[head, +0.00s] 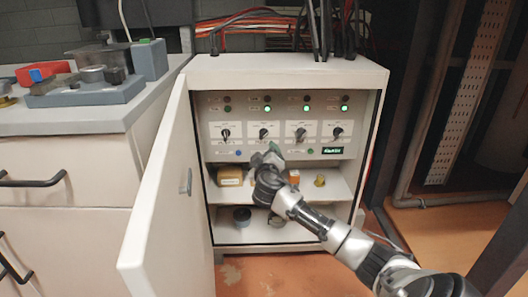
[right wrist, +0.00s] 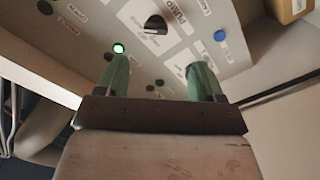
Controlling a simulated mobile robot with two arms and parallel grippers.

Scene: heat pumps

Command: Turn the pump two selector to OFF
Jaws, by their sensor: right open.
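A row of several black selectors with white label plates runs across the panel in the open cabinet. The second from the left, taken as the pump two selector (head: 263,133), has its plate text too small to read. My right gripper (head: 267,154) is just below it, apart from it. In the right wrist view, a black selector knob (right wrist: 155,25) sits on a plate beyond the two green fingers (right wrist: 160,78), which are spread with nothing between them. Which selector this is, I cannot tell for sure. My left gripper is not in view.
The cabinet door (head: 165,195) stands open at the left. A blue button (head: 239,152) and lit green lamps (head: 267,109) are on the panel. Shelves below hold a tan box (head: 230,176), an orange block (head: 294,177) and small cans. A grey counter (head: 75,120) is at the left.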

